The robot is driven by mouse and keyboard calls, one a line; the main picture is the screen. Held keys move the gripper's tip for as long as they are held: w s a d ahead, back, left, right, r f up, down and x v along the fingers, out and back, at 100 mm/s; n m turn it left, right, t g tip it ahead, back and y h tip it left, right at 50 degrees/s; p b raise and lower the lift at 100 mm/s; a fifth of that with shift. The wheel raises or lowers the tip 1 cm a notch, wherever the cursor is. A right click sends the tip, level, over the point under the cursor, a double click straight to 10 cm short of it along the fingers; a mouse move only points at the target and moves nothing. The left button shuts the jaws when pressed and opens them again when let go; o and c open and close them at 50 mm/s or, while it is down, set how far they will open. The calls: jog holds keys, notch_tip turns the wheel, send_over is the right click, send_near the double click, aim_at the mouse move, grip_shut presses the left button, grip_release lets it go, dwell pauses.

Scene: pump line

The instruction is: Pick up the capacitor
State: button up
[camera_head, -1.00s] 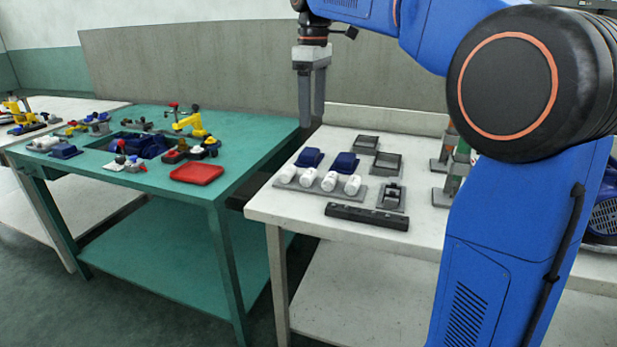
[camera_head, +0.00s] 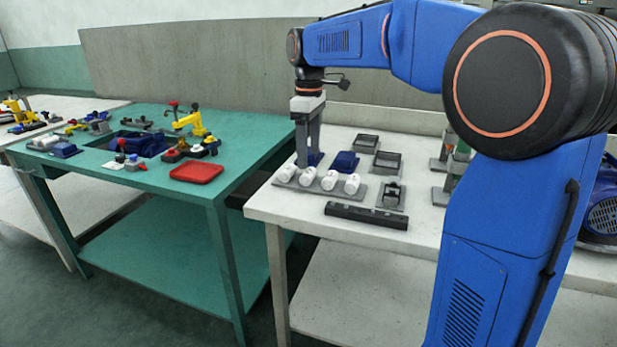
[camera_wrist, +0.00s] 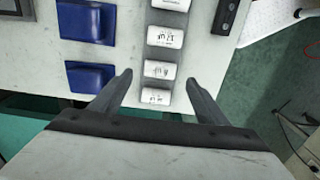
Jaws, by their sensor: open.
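The capacitors are several white cylinders with printed labels, in a row on a grey strip holder (camera_head: 362,193) on the white table. In the head view the leftmost capacitor (camera_head: 286,173) and its neighbour (camera_head: 308,177) are nearest my gripper (camera_head: 308,160). My gripper is open and empty, pointing down at the left end of the row. In the wrist view the row runs up the picture, and two capacitors (camera_wrist: 157,70) (camera_wrist: 155,96) show between the spread fingers (camera_wrist: 158,78). I see no contact; the exact height above them is unclear.
Two blue parts (camera_head: 343,162) (camera_wrist: 88,76) lie right behind the row, one partly hidden by my gripper. Grey trays (camera_head: 387,163) and a black bar (camera_head: 366,216) are nearby. The green table (camera_head: 235,150) with a red tray (camera_head: 197,171) stands to the left.

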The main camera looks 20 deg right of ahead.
aim_at(308, 171)
jog(key=shift+f, duration=2.75)
jog(key=c, duration=1)
